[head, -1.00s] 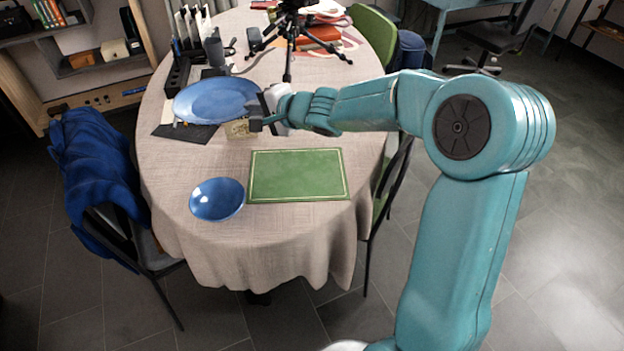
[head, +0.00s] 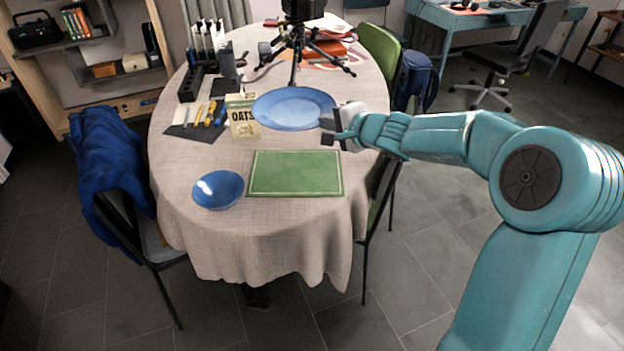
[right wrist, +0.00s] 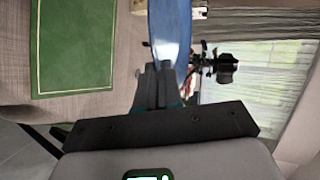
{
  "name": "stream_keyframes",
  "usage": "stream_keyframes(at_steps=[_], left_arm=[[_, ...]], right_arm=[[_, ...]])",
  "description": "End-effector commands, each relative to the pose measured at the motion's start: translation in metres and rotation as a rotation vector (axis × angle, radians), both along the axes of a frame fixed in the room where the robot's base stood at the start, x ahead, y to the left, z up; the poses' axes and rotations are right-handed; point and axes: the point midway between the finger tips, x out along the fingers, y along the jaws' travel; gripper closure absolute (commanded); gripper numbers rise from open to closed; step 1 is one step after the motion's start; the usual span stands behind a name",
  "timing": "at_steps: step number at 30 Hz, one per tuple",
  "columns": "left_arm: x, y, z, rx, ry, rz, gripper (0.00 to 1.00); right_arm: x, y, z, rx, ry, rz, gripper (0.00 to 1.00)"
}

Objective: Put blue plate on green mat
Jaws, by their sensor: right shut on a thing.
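The blue plate (head: 292,108) is held at its right edge by my right gripper (head: 332,131), which is shut on it. The plate is behind the green mat (head: 296,173) in the head view and appears raised above the table. In the right wrist view the plate (right wrist: 170,28) shows edge-on between the fingertips (right wrist: 160,80), and the mat (right wrist: 72,45) lies to the left. The mat is flat on the table and bare. My left gripper is not in view.
A blue bowl (head: 218,190) sits left of the mat. An oats box (head: 241,116) stands beside the plate's left edge. A dark mat with pens and tools (head: 198,120) and a black tripod (head: 297,45) are farther back. The tablecloth (head: 270,235) in front is clear.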

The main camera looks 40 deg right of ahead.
Motion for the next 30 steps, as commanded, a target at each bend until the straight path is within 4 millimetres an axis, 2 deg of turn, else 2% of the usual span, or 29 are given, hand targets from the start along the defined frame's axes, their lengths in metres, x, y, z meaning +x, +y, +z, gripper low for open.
stream_keyframes(at_steps=[1,3,12,16,23,27,30], left_arm=[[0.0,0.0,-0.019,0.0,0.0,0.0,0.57],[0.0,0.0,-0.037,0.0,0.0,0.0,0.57],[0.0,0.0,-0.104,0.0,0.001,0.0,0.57],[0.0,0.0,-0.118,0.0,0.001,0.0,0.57],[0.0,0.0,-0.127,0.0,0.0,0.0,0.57],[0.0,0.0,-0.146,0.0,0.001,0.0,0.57],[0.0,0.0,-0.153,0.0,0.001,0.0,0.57]], right_arm=[[0.001,0.0,-0.02,0.001,0.0,0.001,1.0],[0.003,0.0,-0.042,0.002,0.0,0.002,1.0],[0.004,-0.001,-0.125,0.001,-0.002,0.001,1.0],[0.003,-0.001,-0.145,0.0,-0.002,0.0,1.0],[0.001,-0.001,-0.159,0.001,-0.003,-0.001,1.0],[-0.001,-0.001,-0.185,0.002,0.0,-0.002,1.0],[-0.001,-0.001,-0.195,0.001,-0.002,-0.003,1.0]])
